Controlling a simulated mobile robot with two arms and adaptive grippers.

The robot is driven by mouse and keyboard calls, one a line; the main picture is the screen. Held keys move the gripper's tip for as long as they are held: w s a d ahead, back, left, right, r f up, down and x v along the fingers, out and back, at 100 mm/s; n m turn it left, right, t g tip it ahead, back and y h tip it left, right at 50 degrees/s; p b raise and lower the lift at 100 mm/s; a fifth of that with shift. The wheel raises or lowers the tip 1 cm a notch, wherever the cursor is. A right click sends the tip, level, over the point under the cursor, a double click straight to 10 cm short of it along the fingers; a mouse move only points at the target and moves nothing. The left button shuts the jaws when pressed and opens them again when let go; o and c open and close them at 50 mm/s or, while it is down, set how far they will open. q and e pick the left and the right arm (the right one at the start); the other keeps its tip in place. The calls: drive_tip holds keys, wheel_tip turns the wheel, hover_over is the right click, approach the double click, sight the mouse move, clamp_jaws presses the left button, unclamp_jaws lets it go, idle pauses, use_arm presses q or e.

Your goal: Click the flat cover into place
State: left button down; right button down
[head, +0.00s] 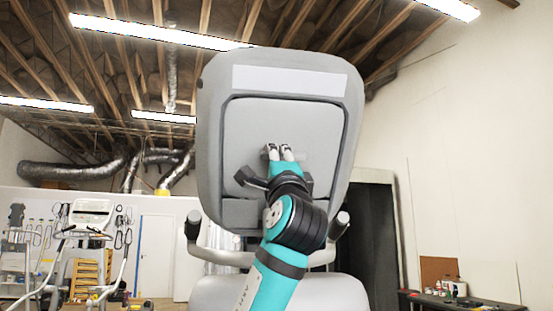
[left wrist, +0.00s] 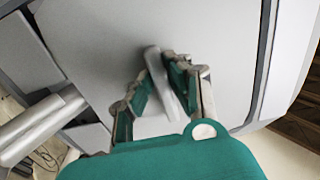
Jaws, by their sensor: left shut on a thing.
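The flat cover (head: 255,122) is a plain light grey panel with a small raised grip on its face. It lies within the dark-edged frame on the back of the large grey console (head: 214,125). My left gripper (head: 280,153) is in front of the cover's lower middle and shut on its grip. In the left wrist view my left gripper (left wrist: 163,82) has its fingers closed on the pale grip (left wrist: 156,70), with the cover's face (left wrist: 105,45) behind. I cannot tell whether the cover sits flush all around. My right gripper is not in view.
The console stands on a grey exercise machine with handles (head: 339,224) on either side and a rounded grey body (head: 278,292) below. Another exercise machine (head: 88,218) stands at the far left. A dark bench (head: 460,299) with small items is at the lower right.

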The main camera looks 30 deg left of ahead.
use_arm(q)
drive_tip(key=c, duration=1.2)
unclamp_jaws()
drive_tip(key=v, duration=1.2)
